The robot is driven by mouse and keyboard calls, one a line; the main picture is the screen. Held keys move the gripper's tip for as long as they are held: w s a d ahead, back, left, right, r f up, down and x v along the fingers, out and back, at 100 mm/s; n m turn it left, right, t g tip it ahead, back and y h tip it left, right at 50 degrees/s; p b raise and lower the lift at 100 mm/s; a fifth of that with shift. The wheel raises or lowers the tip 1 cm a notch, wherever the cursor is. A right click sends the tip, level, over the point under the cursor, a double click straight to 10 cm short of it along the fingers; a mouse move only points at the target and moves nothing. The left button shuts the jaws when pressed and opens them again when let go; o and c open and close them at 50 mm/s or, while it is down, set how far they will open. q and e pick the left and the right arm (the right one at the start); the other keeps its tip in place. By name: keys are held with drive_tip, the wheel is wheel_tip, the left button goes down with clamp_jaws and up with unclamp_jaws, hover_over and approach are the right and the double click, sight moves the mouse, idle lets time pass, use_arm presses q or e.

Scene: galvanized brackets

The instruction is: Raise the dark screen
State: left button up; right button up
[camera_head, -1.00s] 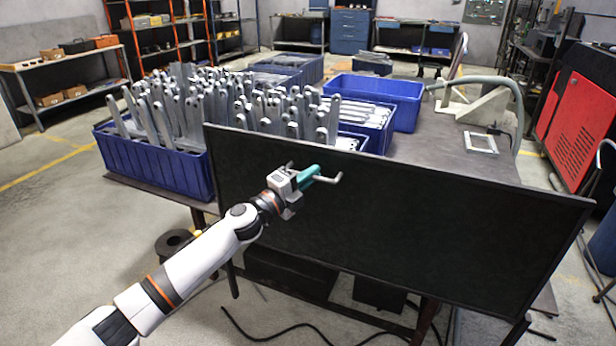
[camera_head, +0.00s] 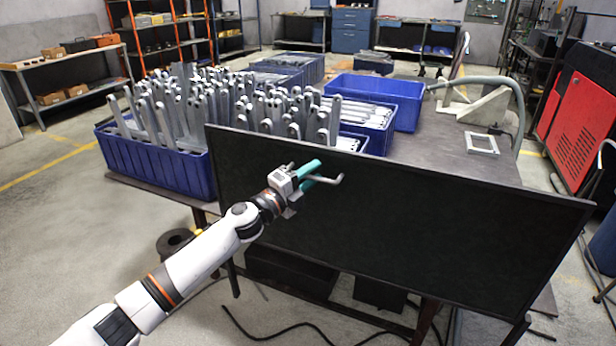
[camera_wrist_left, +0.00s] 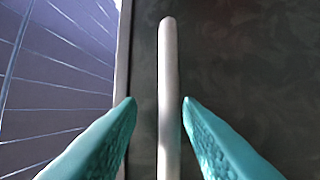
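The dark screen (camera_head: 420,235) is a wide black panel in front of the table, filling the middle and right of the head view. A pale bar handle (camera_head: 331,180) sticks out near its upper left part. My left gripper (camera_head: 315,172) has teal fingers and is at the handle. In the left wrist view the handle (camera_wrist_left: 168,70) runs between the two spread fingers (camera_wrist_left: 159,102), with a gap on each side and the screen (camera_wrist_left: 240,60) behind. The left gripper is open and holds nothing. My right gripper is not in view.
Behind the screen, a table (camera_head: 440,150) bears a blue crate (camera_head: 150,168) of upright metal brackets, more blue crates (camera_head: 405,110) and a metal frame (camera_head: 482,144). A red machine (camera_head: 580,125) stands at right. Cables (camera_head: 265,335) lie on the floor below.

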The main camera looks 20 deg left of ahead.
use_arm(q)
drive_tip(key=b+v, duration=0.2)
drive_tip(key=v, duration=1)
